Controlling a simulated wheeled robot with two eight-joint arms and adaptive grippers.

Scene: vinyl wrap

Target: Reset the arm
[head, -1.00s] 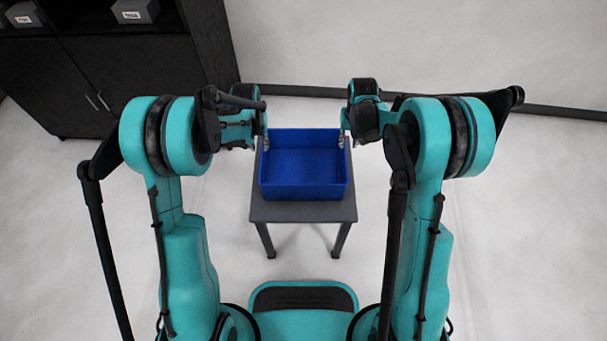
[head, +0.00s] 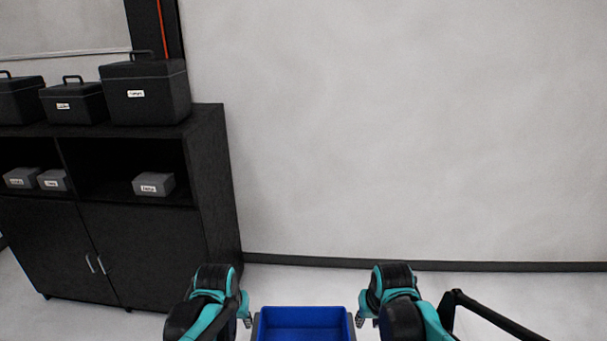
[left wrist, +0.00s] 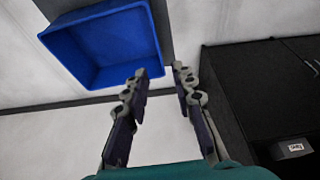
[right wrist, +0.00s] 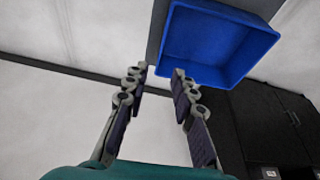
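A blue open box (head: 303,318) stands at the bottom middle of the head view, cut off by the lower edge. Its visible inside is empty. It also shows in the left wrist view (left wrist: 88,24) and the right wrist view (right wrist: 195,72). My left gripper (head: 246,318) is just outside the box's left side. Its two fingers are apart with nothing between them in the left wrist view (left wrist: 159,71). My right gripper (head: 363,318) is just outside the right side, its fingers likewise apart and empty in the right wrist view (right wrist: 160,71). Contact with the box cannot be told.
A black cabinet (head: 150,255) stands at the left against the wall, with dark toolboxes (head: 146,92) on top and small grey boxes (head: 153,184) on its shelf. The white wall (head: 420,130) fills the back.

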